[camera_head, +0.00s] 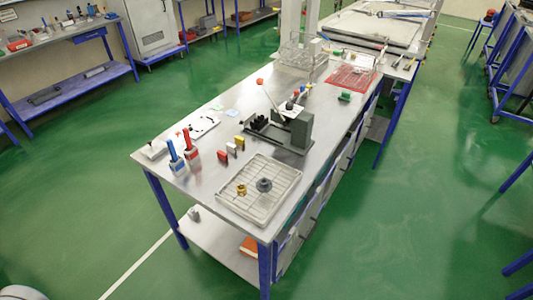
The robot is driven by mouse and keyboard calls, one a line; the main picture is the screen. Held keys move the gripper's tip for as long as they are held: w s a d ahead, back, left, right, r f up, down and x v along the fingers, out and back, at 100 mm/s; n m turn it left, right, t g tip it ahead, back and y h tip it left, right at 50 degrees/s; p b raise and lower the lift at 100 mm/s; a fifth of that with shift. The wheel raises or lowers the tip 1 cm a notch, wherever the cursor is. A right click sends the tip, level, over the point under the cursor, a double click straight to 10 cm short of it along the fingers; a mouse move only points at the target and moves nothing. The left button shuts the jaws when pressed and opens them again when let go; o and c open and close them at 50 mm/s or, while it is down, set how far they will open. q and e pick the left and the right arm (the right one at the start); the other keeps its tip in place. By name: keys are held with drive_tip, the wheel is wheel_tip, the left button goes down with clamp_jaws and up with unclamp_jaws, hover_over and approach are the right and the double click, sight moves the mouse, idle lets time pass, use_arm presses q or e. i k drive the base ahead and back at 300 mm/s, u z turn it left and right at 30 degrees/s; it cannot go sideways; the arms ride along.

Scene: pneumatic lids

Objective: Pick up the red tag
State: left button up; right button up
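A small upright red tag (222,156) stands on the metal workbench (150,185), near its left edge. It is first in a short row with a white tag (231,149) and a yellow tag (239,142) behind it to the right. Neither of my grippers shows in the head view.
Blue and red-handled tools (173,155) stand left of the tag. A pale tray (290,175) with a brass part (241,190) and a grey part (264,184) lies at the near end. A lever press (299,130) stands behind the tags. Green floor (75,200) is clear at left.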

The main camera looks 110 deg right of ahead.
sight(222, 155)
drive_tip(key=z, duration=4.2)
